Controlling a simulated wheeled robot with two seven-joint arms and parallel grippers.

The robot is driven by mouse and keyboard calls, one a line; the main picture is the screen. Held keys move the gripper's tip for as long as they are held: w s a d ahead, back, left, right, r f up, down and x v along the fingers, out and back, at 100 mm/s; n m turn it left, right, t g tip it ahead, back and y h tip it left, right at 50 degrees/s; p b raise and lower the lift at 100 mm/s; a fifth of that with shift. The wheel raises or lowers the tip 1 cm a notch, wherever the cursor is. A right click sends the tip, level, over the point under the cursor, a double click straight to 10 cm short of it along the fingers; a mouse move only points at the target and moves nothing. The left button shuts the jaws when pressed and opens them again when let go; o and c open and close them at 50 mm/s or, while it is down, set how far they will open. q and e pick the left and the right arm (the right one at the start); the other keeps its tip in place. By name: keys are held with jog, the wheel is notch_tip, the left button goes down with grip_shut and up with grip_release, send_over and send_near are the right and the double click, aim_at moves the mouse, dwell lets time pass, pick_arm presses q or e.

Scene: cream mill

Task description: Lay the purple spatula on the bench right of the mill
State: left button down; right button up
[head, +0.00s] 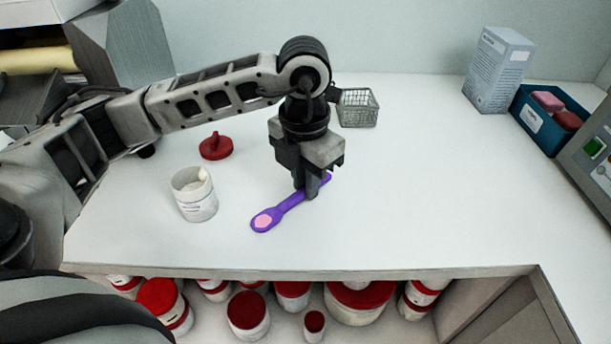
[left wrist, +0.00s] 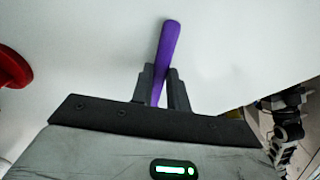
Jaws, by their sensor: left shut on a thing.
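The purple spatula (head: 289,205) has a pink patch on its broad end, which points to the lower left in the head view. My left gripper (head: 306,192) points down and is shut on the spatula's handle. The spatula lies level at or close to the bench top (head: 410,190); I cannot tell whether it touches. In the left wrist view the purple handle (left wrist: 170,42) sticks out between the fingers (left wrist: 160,75). A grey machine with a cream roller (head: 38,58) is cut off at the far left and looks like the mill. My right gripper is not in view.
An open white jar (head: 197,200) and a red lid (head: 216,146) are left of the spatula. A wire basket (head: 357,108) stands behind. A carton (head: 495,70), a blue bin (head: 533,121) and a grey panel are at right. The bench's middle right is clear. Red-lidded jars (head: 248,313) sit below.

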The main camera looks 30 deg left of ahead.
pick_arm(q)
jog(key=shift+f, duration=0.1)
jog(key=c, duration=1.8)
grip_release()
jog(key=shift+f, duration=0.1)
jog(key=o, duration=0.4)
jog(key=shift+o, duration=0.2)
notch_tip(320, 180, up, 12)
jog(key=shift+r, duration=0.25)
jog(key=shift+s, duration=0.1)
